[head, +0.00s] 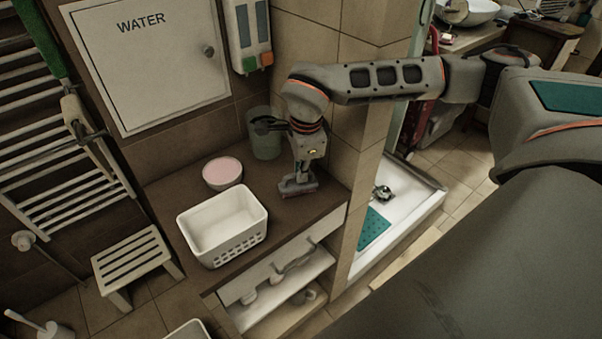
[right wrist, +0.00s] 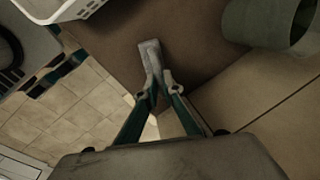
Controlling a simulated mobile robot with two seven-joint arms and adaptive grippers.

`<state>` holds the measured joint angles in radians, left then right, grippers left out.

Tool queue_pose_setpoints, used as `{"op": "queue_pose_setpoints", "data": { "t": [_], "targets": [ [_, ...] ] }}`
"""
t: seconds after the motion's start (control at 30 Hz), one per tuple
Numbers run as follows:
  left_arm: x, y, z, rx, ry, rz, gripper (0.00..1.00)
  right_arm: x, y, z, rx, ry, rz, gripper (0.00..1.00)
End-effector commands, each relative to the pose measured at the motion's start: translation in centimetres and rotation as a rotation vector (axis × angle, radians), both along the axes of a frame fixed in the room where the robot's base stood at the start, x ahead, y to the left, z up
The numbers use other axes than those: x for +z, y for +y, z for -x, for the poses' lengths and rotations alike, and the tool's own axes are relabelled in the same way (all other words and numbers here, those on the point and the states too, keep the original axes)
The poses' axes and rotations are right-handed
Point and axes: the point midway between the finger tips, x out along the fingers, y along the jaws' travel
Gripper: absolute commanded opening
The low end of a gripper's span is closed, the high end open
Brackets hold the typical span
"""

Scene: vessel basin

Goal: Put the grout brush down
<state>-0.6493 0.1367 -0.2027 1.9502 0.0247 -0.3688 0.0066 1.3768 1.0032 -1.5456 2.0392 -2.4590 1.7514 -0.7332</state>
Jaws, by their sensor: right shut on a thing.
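My right gripper (head: 303,170) points down over the right end of the brown counter (head: 183,202). It is shut on the grout brush (head: 297,188), whose grey lower part shows below the fingers. In the right wrist view the fingers (right wrist: 157,97) pinch the pale grey brush (right wrist: 150,60), which reaches out over the brown surface. The brush is at or just above the counter; I cannot tell whether it touches. The gripper hides part of the brush. My left gripper is not in view.
A white basket (head: 222,226) and a pink-filled bowl (head: 222,173) stand left of the gripper. A grey-green translucent cup (head: 264,135) stands close behind it. The tiled wall corner (head: 362,170) is close on the right. Bare counter lies between basket and gripper.

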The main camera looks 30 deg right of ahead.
Motion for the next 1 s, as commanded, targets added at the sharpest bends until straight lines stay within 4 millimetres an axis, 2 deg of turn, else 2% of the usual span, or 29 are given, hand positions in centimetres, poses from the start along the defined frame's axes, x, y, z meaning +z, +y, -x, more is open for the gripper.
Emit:
{"op": "queue_pose_setpoints", "data": {
  "t": [0.1,0.47,0.5,0.57,0.87,1.0],
  "targets": [
    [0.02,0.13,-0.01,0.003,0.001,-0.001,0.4,-1.2,0.04,0.06,0.0,0.001,0.0,0.0],
    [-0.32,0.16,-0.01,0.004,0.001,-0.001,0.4,-1.61,0.03,0.02,0.0,0.0,0.0,0.0],
    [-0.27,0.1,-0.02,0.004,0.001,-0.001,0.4,-1.6,0.03,0.02,0.0,0.0,0.0,0.12],
    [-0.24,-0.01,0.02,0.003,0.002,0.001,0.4,-1.55,0.02,0.03,0.0,0.0,0.0,0.24],
    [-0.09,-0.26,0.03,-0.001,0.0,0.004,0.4,-1.49,0.02,0.03,0.0,0.0,0.0,0.24],
    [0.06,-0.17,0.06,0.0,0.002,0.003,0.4,-0.84,0.05,0.01,0.0,-0.001,-0.001,0.24]
  ]
}}
